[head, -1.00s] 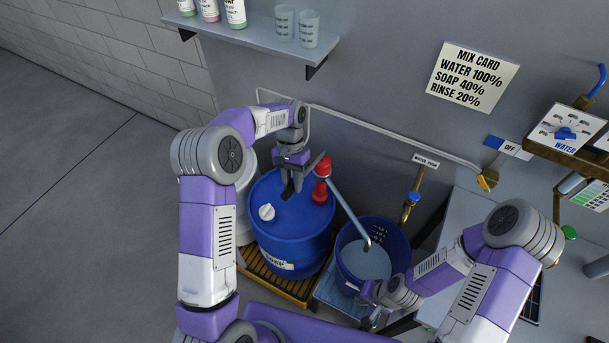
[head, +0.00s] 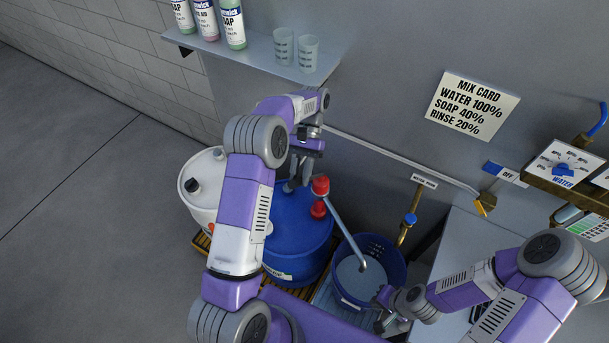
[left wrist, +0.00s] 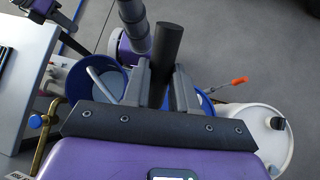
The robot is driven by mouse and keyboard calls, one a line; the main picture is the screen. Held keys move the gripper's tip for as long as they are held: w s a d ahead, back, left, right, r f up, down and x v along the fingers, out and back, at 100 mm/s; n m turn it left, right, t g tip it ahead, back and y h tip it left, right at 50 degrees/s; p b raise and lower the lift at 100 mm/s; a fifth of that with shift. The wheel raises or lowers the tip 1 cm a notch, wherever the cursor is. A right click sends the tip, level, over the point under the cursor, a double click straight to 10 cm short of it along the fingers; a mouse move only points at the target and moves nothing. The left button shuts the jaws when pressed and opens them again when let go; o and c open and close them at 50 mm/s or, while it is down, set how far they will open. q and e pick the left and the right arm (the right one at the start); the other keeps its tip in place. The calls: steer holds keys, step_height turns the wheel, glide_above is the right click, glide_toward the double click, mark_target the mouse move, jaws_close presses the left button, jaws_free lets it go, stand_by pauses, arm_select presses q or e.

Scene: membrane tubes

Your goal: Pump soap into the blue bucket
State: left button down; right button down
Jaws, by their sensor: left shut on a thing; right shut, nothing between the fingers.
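The blue drum (head: 292,250) carries a red-topped pump (head: 320,187), whose grey spout (head: 345,232) slants down over the blue bucket (head: 396,262). Greyish liquid (head: 357,279) shows inside the bucket. My left gripper (head: 295,182) is beside the pump top, above the drum. In the left wrist view its fingers (left wrist: 162,68) are shut on a dark cylindrical handle (left wrist: 168,42). The bucket (left wrist: 82,84) also shows in the left wrist view, left of the fingers. My right gripper (head: 380,322) is shut and empty, low at the bucket's front right side.
A white drum (head: 203,205) with a black cap stands left of the blue drum. A shelf (head: 255,55) with bottles and cups hangs above. A brass tap (head: 410,220) is on the wall right of the bucket. The left floor is clear.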

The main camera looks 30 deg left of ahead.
stand_by(0.3)
arm_select(q)
steer(key=c, duration=0.9)
jaws_free()
